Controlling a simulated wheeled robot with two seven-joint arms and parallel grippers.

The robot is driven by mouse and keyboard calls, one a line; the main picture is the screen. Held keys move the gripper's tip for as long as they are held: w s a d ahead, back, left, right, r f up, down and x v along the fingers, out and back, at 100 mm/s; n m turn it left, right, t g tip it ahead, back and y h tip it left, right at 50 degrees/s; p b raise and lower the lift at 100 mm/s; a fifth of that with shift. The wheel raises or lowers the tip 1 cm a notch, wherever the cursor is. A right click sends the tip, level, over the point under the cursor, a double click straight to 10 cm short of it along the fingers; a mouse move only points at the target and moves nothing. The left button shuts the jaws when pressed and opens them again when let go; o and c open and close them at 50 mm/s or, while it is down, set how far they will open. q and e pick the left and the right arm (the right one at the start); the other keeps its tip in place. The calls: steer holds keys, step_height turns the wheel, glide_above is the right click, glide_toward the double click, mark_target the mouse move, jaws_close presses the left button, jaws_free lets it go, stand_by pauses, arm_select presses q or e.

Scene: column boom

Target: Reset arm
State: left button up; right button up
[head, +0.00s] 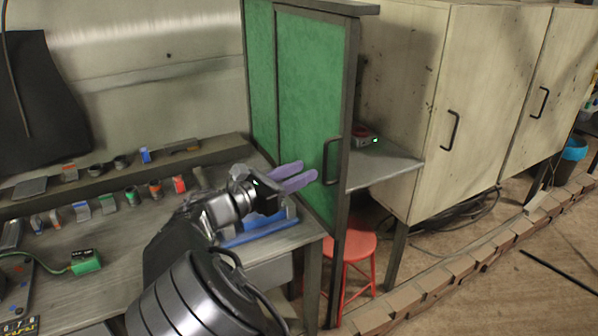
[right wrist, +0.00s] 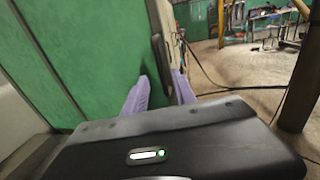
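My right gripper (head: 308,174) reaches in from the bottom of the head view, its two purple fingers pointing right, toward the green door (head: 306,100). The fingers are spread, with a gap between them. The fingertips are close to the black door handle (head: 333,162), just left of it in the picture. In the right wrist view the fingers (right wrist: 160,88) stand apart, with green panel and a dark narrow shape between their tips. I cannot tell whether they touch the handle. My left gripper is not in view.
A workbench (head: 120,235) with several small items lies left. A blue tray (head: 262,232) sits below my right gripper. A red stool (head: 355,255) stands under the shelf (head: 385,168). Wooden cabinets (head: 480,100) stand right, with a brick border (head: 440,280) along the floor.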

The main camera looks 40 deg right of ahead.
steer(key=s+f+g+y, duration=0.1)
steer(key=s+f+y, duration=0.15)
steer(key=f, duration=0.85)
steer(key=s+f+y, duration=0.1)
steer(key=f+y, duration=0.2)
steer(key=f, duration=0.8)
steer(key=s+a+f+m+g+y, duration=0.1)
steer(key=s+a+f+m+y, duration=0.2)
steer(key=f, duration=0.6)
steer(key=s+a+f+m+g+y, duration=0.1)
steer(key=s+a+f+y, duration=0.2)
steer(key=s+f, duration=0.45)
steer(key=s+a+f+m+y, duration=0.65)
steer(key=s+a+f, duration=0.25)
steer(key=a+f, duration=0.35)
steer(key=s+a+m+t+y, duration=0.1)
steer(key=a+m+y, duration=0.1)
steer(key=a+m, duration=0.3)
steer(key=s+a+r+m+y, duration=0.1)
steer(key=s+a+m+y, duration=0.1)
steer(key=a+m, duration=0.3)
steer(key=a, duration=0.4)
steer(key=shift+s+r+t, duration=0.25)
steer(key=shift+t, duration=0.15)
